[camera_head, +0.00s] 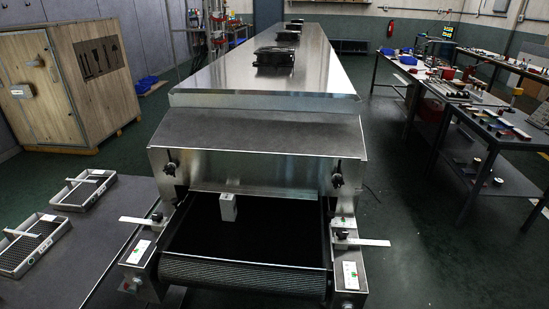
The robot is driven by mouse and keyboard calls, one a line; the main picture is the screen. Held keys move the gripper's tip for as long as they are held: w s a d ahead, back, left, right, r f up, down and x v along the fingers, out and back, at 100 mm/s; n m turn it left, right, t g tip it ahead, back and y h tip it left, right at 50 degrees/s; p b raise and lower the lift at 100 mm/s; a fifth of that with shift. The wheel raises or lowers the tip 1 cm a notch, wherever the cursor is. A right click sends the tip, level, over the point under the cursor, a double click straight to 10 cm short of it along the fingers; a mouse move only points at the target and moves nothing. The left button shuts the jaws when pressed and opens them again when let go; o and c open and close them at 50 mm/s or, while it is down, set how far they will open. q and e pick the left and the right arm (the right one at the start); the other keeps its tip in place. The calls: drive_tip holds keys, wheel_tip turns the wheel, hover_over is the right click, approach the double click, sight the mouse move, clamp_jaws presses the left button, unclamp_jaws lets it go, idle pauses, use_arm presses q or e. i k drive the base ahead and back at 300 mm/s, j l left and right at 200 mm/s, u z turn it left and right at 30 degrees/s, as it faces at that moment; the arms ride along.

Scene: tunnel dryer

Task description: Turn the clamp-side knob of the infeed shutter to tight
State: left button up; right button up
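The tunnel dryer's infeed end faces me, with the metal infeed shutter (255,172) hanging across the opening above the dark belt (245,245). A small black knob (170,168) sits at the shutter's left edge. Another black knob (337,180) sits at its right edge. Both are too small to read as tight or loose, and I cannot tell which is the clamp-side one. Neither of my grippers shows in the view.
A small pale box (228,207) stands on the belt under the shutter. Flat arms stick out from the side rails at left (140,221) and right (368,242). A table with trays (22,251) stands left; cluttered benches stand right.

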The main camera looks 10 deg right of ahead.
sight(337, 180)
drive_tip(key=k+l+z, duration=0.2)
drive_tip(key=z, duration=0.15)
drive_tip(key=k+l+z, duration=0.15)
drive_tip(key=z, duration=0.25)
